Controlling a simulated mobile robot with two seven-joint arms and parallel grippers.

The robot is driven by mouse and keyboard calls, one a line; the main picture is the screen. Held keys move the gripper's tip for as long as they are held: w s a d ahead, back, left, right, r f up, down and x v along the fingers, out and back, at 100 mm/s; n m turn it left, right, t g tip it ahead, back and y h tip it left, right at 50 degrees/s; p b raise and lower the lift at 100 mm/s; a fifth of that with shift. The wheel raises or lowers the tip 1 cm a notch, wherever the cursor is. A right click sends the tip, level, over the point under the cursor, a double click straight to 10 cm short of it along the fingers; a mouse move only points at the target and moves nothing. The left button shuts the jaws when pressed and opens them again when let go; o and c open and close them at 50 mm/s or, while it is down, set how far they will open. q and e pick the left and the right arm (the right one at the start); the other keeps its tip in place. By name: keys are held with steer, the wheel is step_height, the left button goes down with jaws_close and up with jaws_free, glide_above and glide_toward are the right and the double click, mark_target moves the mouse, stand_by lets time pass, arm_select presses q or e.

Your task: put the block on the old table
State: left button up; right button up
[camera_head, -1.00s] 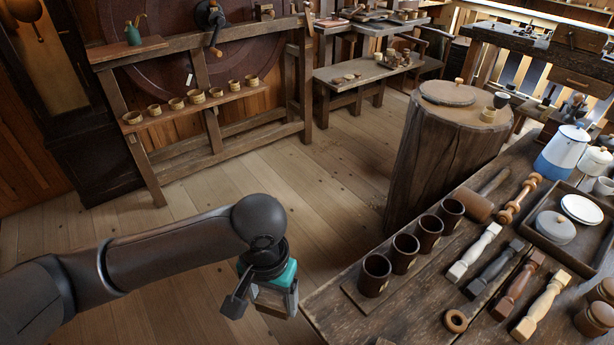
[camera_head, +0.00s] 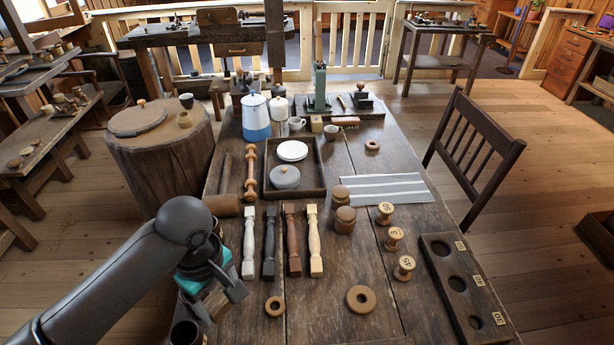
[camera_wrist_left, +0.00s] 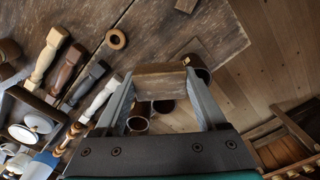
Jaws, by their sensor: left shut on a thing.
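My left gripper (camera_head: 224,300) is shut on a small brown wooden block. The block (camera_wrist_left: 163,80) shows between the fingertips in the left wrist view. In the head view the gripper partly hides it. The old table (camera_head: 325,312), a long worn wooden top, fills the middle of the head view. The gripper is over or beside its near left edge; its height above the top is hard to tell. My right gripper is not in view.
Light and dark turned legs (camera_head: 271,243), a tray (camera_head: 321,180), a spool rack (camera_head: 467,285), numbered spools (camera_head: 394,238) and wooden rings (camera_head: 360,298) stand on the table. Dark cups (camera_head: 184,333) are close to the gripper. Bare wood shows around the rings. A chair (camera_head: 470,150) is at right.

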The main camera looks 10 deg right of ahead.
mark_target(247, 333)
arm_select(q)
steer(key=r+n, duration=0.1)
steer(key=w+d+r+n+p, duration=0.1)
steer(key=n, duration=0.1)
steer(key=shift+w+d+r, duration=0.1)
steer(key=shift+d, duration=0.1)
steer(key=shift+w+d+r+n+p, duration=0.25)
steer(key=shift+n+p, duration=0.15)
steer(key=shift+n, duration=0.5)
step_height(247, 333, down, 20)
steer(key=b, duration=0.6)
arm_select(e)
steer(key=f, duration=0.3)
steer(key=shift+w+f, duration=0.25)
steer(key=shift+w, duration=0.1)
arm_select(q)
steer(key=shift+f, duration=0.15)
steer(key=o, duration=1.3)
steer(key=shift+c, duration=0.2)
step_height(247, 333, up, 12)
steer(key=p, duration=0.3)
steer(key=shift+p, duration=0.4)
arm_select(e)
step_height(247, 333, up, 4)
